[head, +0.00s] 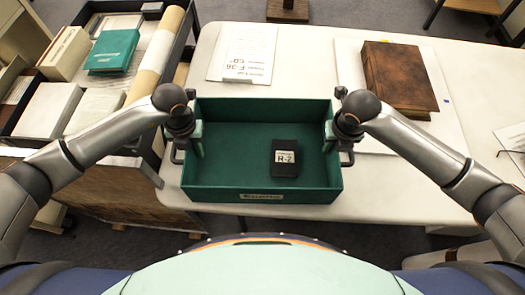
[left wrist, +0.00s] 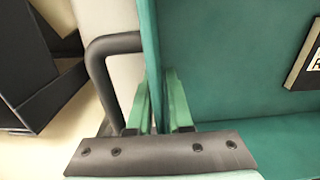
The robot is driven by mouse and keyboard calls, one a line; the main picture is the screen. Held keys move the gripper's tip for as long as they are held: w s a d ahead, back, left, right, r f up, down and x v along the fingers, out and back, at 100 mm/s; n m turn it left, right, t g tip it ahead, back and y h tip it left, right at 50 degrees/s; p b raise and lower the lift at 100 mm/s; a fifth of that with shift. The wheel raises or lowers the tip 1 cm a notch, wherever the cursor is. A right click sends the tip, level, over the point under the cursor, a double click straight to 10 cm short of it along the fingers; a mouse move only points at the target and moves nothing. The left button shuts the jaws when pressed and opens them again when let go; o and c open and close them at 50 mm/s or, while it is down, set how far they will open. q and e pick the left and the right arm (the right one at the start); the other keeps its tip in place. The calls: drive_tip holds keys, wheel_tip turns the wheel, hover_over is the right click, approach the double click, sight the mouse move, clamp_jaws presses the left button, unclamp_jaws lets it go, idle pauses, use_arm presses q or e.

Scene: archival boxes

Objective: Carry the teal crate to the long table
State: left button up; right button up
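The teal crate (head: 262,197) is upright in front of my body, over the front left part of the long white table (head: 400,192). I cannot tell whether it rests on the table or hangs just above it.
A printed sheet (head: 243,53) lies behind the crate. A brown book (head: 398,78) lies on a white board to the right, with a small label at the far right. A dark cart (head: 140,140) with boxes, a teal box (head: 112,50) and a roll stands close on the left.

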use_arm(q)
clamp_jaws()
use_arm(e)
clamp_jaws()
use_arm(q)
drive_tip(key=shift+w+r, duration=0.1)
drive_tip(key=shift+r, duration=0.1)
use_arm(e)
drive_tip(key=shift+w+r, duration=0.1)
drive_tip(key=shift+r, duration=0.05)
idle(0.7)
use_arm(q)
drive_tip(key=shift+r, duration=0.1)
use_arm(e)
drive_tip(key=shift+r, duration=0.15)
